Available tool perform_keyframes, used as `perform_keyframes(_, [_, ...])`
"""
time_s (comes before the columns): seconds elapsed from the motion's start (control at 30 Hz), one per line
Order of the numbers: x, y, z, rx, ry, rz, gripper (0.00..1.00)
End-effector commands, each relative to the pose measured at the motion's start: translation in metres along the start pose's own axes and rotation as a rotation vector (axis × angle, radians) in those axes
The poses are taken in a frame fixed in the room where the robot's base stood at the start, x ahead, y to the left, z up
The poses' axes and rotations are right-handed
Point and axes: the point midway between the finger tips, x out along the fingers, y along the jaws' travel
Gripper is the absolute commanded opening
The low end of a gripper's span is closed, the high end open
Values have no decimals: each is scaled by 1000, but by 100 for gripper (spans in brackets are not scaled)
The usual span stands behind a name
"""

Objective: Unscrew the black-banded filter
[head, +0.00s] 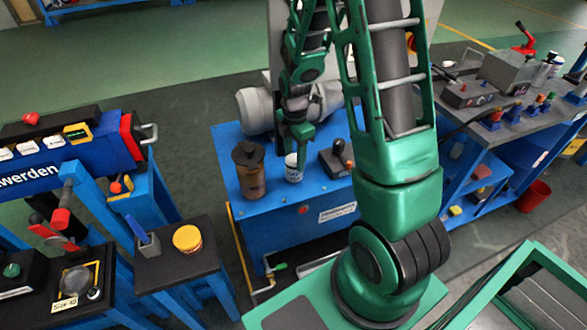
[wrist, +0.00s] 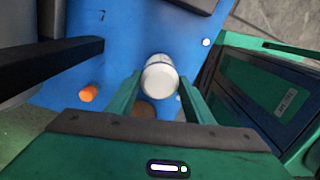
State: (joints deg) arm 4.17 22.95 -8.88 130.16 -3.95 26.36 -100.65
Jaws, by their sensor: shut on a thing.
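A small white cylindrical filter (head: 293,171) stands upright on the blue bench in the head view, right of a brown canister with a black top (head: 250,178). Its band is too small to make out clearly. My gripper (head: 298,142) points down over the filter, with its green fingers at the filter's top. In the wrist view the filter's pale round end (wrist: 160,77) sits between the fingertips of my gripper (wrist: 161,84), which is shut on it.
The blue bench (head: 310,222) also carries a grey motor (head: 255,108) behind and a dark box with a knob (head: 337,160) close on the right. A side table with a yellow-lidded jar (head: 187,238) stands at left. A cluttered workbench (head: 500,125) stands at right.

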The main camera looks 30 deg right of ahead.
Motion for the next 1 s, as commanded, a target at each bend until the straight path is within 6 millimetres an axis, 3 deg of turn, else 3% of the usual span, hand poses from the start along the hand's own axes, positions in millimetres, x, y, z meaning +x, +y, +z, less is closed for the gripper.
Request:
perform_keyframes(0.13, [0, 1, -1, -93, 1, 1, 0])
perform_keyframes(0.53, [0, 1, -1, -142, 1, 1, 0])
perform_keyframes(0.8, [0, 0, -1, -431, 1, 1, 0])
perform_keyframes(1.0, [-1, 0, -1, -551, 1, 1, 0])
